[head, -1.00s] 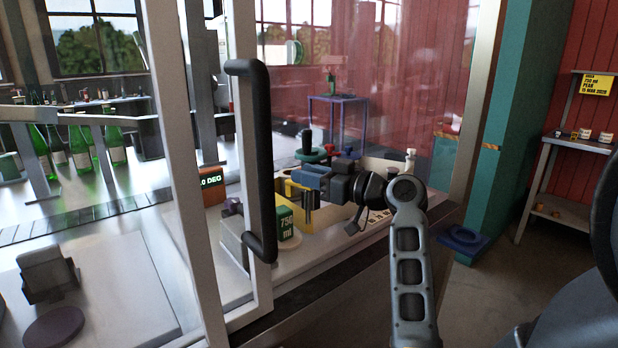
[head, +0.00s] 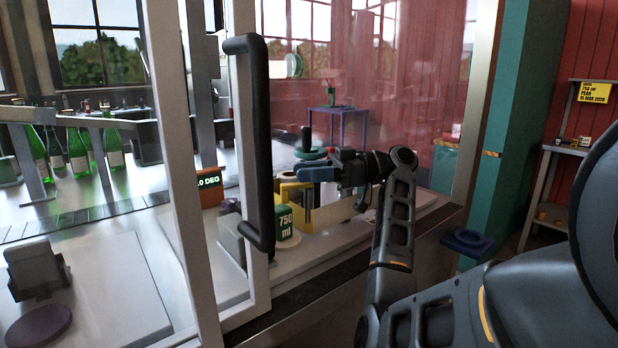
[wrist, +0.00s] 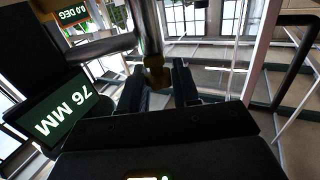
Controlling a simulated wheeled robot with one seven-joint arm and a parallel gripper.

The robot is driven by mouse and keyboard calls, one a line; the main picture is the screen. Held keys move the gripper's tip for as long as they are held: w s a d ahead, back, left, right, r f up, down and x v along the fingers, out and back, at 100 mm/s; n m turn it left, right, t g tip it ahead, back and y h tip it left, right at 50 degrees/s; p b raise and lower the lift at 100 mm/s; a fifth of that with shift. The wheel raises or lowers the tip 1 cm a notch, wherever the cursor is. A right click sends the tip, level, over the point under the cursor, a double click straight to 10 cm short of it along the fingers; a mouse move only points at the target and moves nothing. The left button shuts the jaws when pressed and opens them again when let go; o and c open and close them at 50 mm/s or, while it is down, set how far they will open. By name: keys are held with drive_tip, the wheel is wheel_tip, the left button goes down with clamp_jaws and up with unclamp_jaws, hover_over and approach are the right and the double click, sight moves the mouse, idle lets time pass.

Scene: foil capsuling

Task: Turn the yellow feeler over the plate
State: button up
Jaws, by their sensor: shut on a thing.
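My gripper (head: 303,175) is inside the machine opening, at the top of a yellow upright part (head: 287,191). In the wrist view my gripper (wrist: 157,85) has its two dark fingers closed on a small dark-yellow piece (wrist: 155,72), which looks like part of the yellow feeler. The fingers hide most of the feeler in the head view. A pale flat surface (head: 328,216) lies below my gripper; I cannot tell whether it is the plate.
A "76 MM" display (wrist: 52,110) shows in the wrist view. Green bottles (head: 78,155) stand behind the glass.

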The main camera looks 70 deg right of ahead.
drive_tip(key=shift+n+g+y, duration=0.3)
drive_tip(key=shift+n+y, duration=0.1)
drive_tip(key=shift+y, duration=0.1)
drive_tip(key=o, duration=0.9)
drive_tip(key=shift+o, duration=0.2)
drive_tip(key=b+v, duration=0.2)
drive_tip(key=v, duration=0.5)
drive_tip(key=shift+s+d, duration=0.2)
drive_tip(key=shift+s, duration=0.1)
drive_tip(key=shift+o, duration=0.2)
